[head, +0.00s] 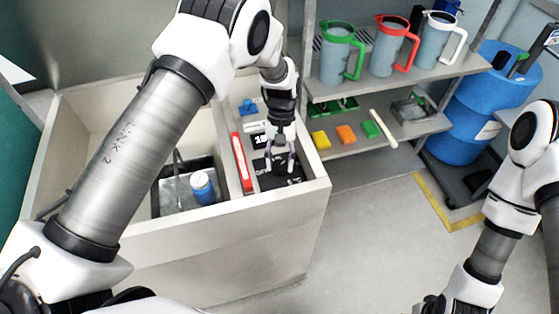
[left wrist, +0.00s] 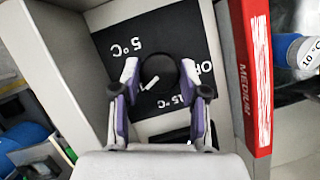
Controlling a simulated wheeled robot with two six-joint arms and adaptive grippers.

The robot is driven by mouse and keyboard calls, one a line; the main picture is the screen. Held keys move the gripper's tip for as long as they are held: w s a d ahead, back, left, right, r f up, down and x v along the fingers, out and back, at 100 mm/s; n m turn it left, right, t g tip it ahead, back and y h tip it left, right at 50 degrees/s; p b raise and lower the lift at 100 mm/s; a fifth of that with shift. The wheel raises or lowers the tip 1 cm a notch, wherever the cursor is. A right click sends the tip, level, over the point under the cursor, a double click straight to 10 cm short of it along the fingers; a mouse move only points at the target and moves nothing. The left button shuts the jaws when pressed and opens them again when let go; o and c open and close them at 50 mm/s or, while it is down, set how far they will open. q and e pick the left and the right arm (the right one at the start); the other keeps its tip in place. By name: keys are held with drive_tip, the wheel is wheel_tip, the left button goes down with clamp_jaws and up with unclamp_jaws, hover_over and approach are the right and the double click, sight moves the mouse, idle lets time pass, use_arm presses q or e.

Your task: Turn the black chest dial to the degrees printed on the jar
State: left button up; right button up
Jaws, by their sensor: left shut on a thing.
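The black dial (left wrist: 160,76) sits on a black panel (left wrist: 165,22) printed with 5 °C, 15 °C and a partly hidden OFF. Its white mark slants to the lower left in the left wrist view. My left gripper (left wrist: 158,85) has its purple-padded fingers on both sides of the dial, shut on it. In the head view, this gripper (head: 278,165) reaches down onto the panel and hides most of the dial. The jar (head: 202,187), white and blue, stands in the sunken basin. In the left wrist view, the jar (left wrist: 306,52) is cut by the edge; its print begins "10".
A red box (head: 241,162) marked MEDIUM stands left of the panel in the head view. The pale chest wall (head: 318,190) closes in the panel on the right. Shelves with jugs (head: 340,55) and coloured blocks (head: 345,133) stand behind. My right arm is at the far right.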

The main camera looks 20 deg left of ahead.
use_arm(q)
drive_tip(key=shift+s+f+m, duration=0.15)
drive_tip(key=shift+m, duration=0.45)
drive_tip(key=shift+y, duration=0.3)
drive_tip(key=o, duration=1.1)
drive_tip(key=v, duration=1.2)
drive_tip(key=shift+w, duration=0.3)
drive_tip(key=shift+f, duration=0.1)
